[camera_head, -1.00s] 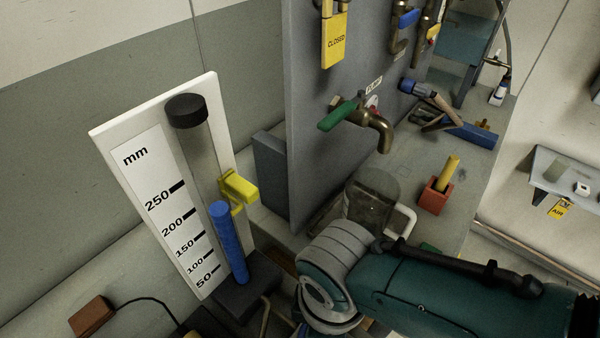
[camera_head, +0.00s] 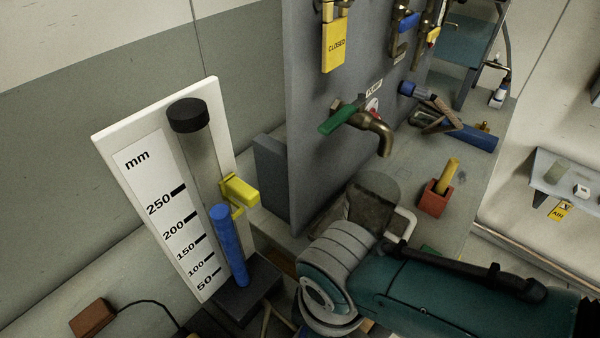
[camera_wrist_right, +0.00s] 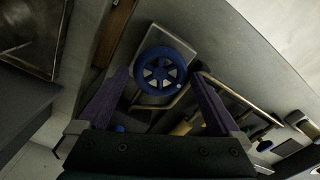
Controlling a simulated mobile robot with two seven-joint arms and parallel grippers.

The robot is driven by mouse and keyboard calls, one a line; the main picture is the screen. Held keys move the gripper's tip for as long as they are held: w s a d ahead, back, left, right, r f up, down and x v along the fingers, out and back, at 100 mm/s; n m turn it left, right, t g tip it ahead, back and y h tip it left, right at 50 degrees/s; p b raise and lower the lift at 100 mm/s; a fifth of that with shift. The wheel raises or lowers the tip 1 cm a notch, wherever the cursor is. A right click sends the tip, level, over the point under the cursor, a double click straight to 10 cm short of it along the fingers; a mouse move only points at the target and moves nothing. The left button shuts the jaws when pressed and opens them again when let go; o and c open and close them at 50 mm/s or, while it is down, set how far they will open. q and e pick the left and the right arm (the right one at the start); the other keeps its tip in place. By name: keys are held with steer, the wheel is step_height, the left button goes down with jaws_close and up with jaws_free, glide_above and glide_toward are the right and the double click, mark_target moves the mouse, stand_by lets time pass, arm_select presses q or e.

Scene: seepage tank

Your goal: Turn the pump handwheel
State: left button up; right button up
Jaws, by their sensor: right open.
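The blue pump handwheel (camera_wrist_right: 161,71) shows in the right wrist view, a spoked round wheel on a pale plate. My right gripper (camera_wrist_right: 160,85) is open, its two purple fingers to the left and right of the wheel in the picture. Nothing is between the fingertips that I can see held. Whether the fingers touch the wheel cannot be told. In the head view my right arm comes in from the right and its gripper is hidden. The handwheel cannot be made out there. My left gripper is not in view.
A white mm gauge board (camera_head: 150,150) with a blue rod (camera_head: 228,245) stands at left. A grey panel (camera_head: 310,110) carries a brass tap (camera_head: 375,130) with a green lever. A clear jug (camera_head: 370,200) and a red box (camera_head: 434,200) stand on the bench beyond my arm.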

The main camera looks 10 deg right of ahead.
step_height(320, 180, up, 10)
steer(key=p, duration=0.4)
steer(key=shift+f, duration=0.25)
steer(key=shift+s, duration=0.1)
steer(key=s+d+r+m+t, duration=0.2)
steer(key=s+d+r+m, duration=0.25)
steer(key=r, duration=0.25)
steer(key=s+d+r+m+t, duration=0.1)
steer(key=s+d+r+m, duration=0.3)
steer(key=d+r+m, duration=0.15)
step_height(320, 180, up, 24)
steer(key=p, duration=2.3)
steer(key=shift+d+r+m+t, duration=0.15)
steer(key=shift+d+m+t, duration=0.15)
steer(key=shift+d+m, duration=0.1)
steer(key=shift+w, duration=0.1)
